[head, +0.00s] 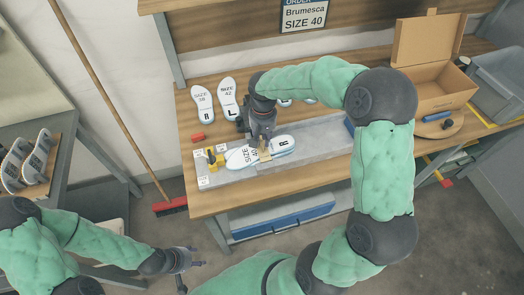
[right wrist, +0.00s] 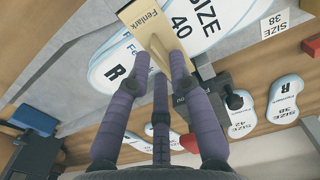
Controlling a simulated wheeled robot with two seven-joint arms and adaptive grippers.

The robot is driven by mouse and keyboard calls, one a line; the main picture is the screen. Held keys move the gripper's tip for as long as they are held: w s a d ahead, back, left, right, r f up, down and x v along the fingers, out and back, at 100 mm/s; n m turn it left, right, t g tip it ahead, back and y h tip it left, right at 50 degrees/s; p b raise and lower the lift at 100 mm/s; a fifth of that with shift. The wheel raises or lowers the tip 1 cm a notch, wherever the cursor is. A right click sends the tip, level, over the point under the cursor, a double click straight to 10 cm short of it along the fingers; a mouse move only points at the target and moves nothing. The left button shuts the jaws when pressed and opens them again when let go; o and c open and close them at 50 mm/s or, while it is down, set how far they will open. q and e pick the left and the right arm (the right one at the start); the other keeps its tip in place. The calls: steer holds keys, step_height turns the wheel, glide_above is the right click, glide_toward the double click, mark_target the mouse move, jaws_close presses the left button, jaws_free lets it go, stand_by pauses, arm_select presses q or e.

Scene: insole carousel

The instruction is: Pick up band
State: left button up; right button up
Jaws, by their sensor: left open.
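A tan band (right wrist: 152,24) printed "Fenlark" lies across the white size 40 insoles in the right wrist view. In the head view the band (head: 265,156) shows as a small tan strip, partly hidden under my right gripper (head: 263,140). The insoles (head: 284,145) rest on the grey work tray (head: 225,178). My right gripper (right wrist: 160,66) points down at the band, its fingertips overlapping the band's near end; whether they grip it cannot be told. My left gripper (head: 190,258) is open and empty, low at the left, away from the table.
Other insoles (head: 203,103) lie at the back of the table, left of my right wrist. A yellow device (head: 214,160) stands on the tray's left end. An open cardboard box (head: 435,85) stands at the right. A broom (head: 168,205) leans in the gap at left.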

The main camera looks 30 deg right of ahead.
mark_target(262, 148)
step_height(262, 148, down, 3)
steer(key=shift+w+f+b, duration=0.1)
steer(key=shift+b, duration=0.2)
jaws_close()
